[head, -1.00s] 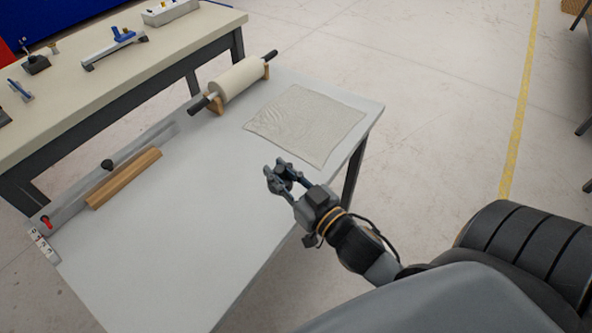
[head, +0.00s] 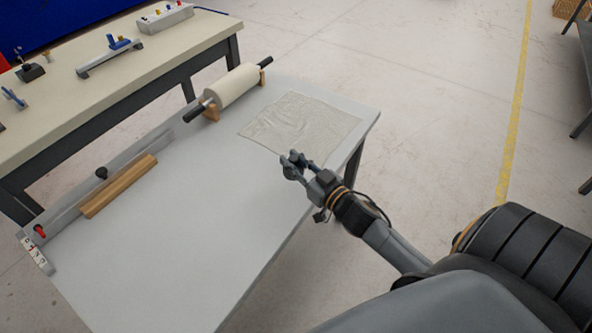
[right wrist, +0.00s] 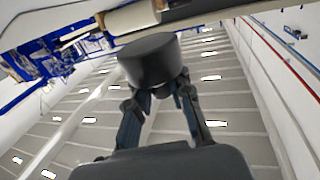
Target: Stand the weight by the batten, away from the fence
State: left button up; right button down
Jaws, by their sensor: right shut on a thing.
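My right gripper (head: 296,165) is shut on the weight and holds it near the right side of the white table (head: 190,240), by the near edge of a sheet. In the right wrist view the weight (right wrist: 150,60) is a dark grey cylinder between the fingertips. The wooden batten (head: 120,186) lies at the left of the table, alongside the long grey metal fence (head: 150,142). A black knob (head: 101,172) sits at the fence. My left gripper is out of view.
A pale, creased sheet (head: 300,122) lies at the back right of the table. A cream roller (head: 230,86) with black handles rests on wooden supports at the back. A beige bench (head: 60,110) with instruments stands behind. The middle and front of the tabletop are clear.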

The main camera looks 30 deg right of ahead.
jog(key=shift+w+d+f, duration=0.3)
jog(key=shift+f, duration=0.15)
jog(key=f, duration=0.3)
jog(key=shift+w+d+b, duration=0.35)
jog(key=shift+d+b, duration=0.05)
jog(key=shift+f+p, duration=0.2)
jog(key=shift+p, duration=0.15)
jog(key=shift+f, duration=0.15)
jog(key=shift+f, duration=0.2)
jog(key=c, duration=1.2)
grip_release()
jog(key=shift+s, duration=0.1)
jog(key=shift+f, duration=0.15)
